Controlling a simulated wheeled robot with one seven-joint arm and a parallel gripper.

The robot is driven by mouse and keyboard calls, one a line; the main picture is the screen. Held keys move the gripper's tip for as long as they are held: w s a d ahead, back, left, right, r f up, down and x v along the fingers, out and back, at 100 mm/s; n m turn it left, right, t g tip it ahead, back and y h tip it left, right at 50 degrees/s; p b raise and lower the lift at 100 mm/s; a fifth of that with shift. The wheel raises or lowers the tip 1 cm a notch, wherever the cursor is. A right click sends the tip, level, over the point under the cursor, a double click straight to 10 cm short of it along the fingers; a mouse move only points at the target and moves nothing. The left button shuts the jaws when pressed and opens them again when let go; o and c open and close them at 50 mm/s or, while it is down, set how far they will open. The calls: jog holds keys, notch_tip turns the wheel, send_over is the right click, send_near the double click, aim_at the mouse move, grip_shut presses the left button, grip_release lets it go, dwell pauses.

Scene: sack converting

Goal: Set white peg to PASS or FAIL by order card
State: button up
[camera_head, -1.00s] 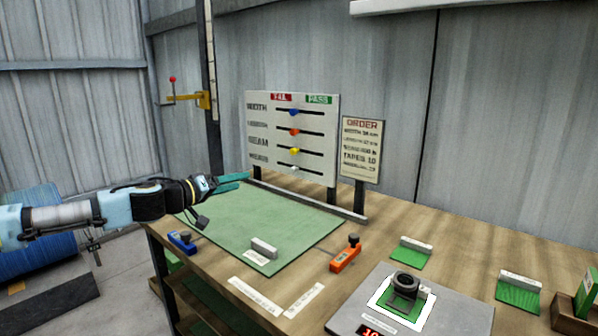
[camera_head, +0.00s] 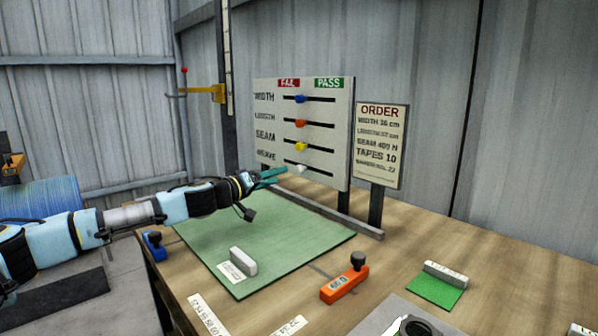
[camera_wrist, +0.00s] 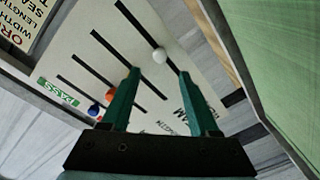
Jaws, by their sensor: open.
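The white peg (camera_head: 301,169) sits in the lowest slot, the WEAVE row, of the upright board (camera_head: 342,150), left of the slot's middle. FAIL is marked at the board's top left and PASS at top right. My gripper (camera_head: 276,173) is open, its fingers pointing at the white peg from the left. In the wrist view the white peg (camera_wrist: 160,56) shows just beyond and between the fingertips (camera_wrist: 160,73), not gripped. The order card (camera_head: 380,145) stands right of the board; it reads SEAM 400 N and TAPES 10, and its bottom line is too small to read surely.
Blue (camera_head: 299,99), orange (camera_head: 300,123) and yellow (camera_head: 301,147) pegs sit in the slots above. Below lie a green mat (camera_head: 290,225) with a pale block (camera_head: 243,260), an orange tool (camera_head: 344,284) and a blue tool (camera_head: 153,245). A post (camera_head: 376,210) supports the card.

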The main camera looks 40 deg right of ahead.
aim_at(297, 170)
jog(key=d+p, duration=0.2)
jog(key=d, duration=0.6)
jog(key=shift+d, duration=0.3)
jog(key=shift+c, duration=0.3)
grip_shut()
dwell(0.7)
